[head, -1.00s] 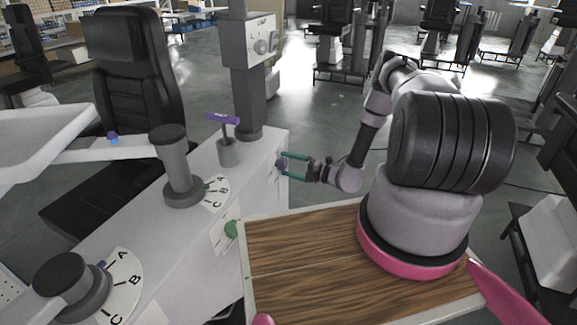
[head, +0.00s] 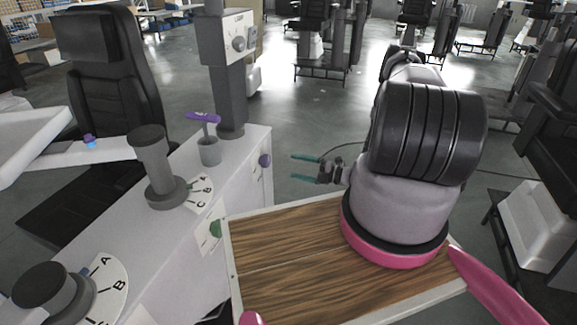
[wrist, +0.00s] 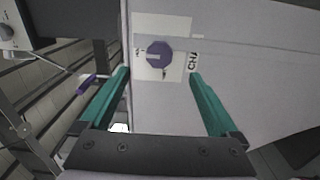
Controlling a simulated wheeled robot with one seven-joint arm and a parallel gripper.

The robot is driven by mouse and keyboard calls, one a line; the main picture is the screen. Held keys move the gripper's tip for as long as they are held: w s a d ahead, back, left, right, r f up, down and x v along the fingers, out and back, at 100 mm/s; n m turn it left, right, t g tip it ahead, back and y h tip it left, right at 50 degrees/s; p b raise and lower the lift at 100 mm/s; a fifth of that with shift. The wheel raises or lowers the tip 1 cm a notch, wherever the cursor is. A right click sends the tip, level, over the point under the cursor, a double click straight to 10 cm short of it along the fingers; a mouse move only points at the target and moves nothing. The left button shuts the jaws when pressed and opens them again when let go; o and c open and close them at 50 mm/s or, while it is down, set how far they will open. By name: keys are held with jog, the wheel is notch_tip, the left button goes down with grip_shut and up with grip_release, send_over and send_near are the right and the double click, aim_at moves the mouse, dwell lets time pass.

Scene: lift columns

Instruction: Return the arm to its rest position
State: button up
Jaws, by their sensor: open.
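My gripper (head: 304,168) is open and empty, with two teal fingers apart, to the right of the grey console. In the wrist view my gripper (wrist: 160,85) points at the console's side panel, with a purple knob (wrist: 159,55) in view between and beyond the fingertips. In the head view the purple knob (head: 265,160) sits on the panel, with a clear gap to the fingers. Most of my arm is hidden behind its own thick black-ringed part.
The console (head: 150,235) carries dark dials and a grey cup with a purple-topped lever (head: 203,117). A green knob (head: 215,229) is on its side. A wooden top (head: 285,265) lies in front. A lamp column (head: 228,85) stands behind. Open floor lies beyond my gripper.

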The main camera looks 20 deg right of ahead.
jog(key=shift+s+d, duration=0.1)
jog(key=shift+d, duration=0.1)
dwell(0.3)
jog(key=s+a+r+n+g+h, duration=0.15)
jog(key=r+n+g, duration=0.25)
jog(key=r+n, duration=0.5)
jog(key=a+r+n+g+h, duration=0.1)
jog(key=a+r+n+g, duration=0.15)
jog(key=r+n, duration=0.7)
jog(key=s+a+r+n+g+h, duration=0.1)
jog(key=a+r+n+g, duration=0.2)
jog(key=r, duration=1.1)
jog(key=s+d+r+n+t+h, duration=0.2)
jog(key=s+r+n+t+h, duration=0.4)
jog(key=s+r+n, duration=1.2)
jog(key=s+r+h, duration=0.3)
jog(key=r, duration=0.2)
jog(key=shift+d, duration=0.35)
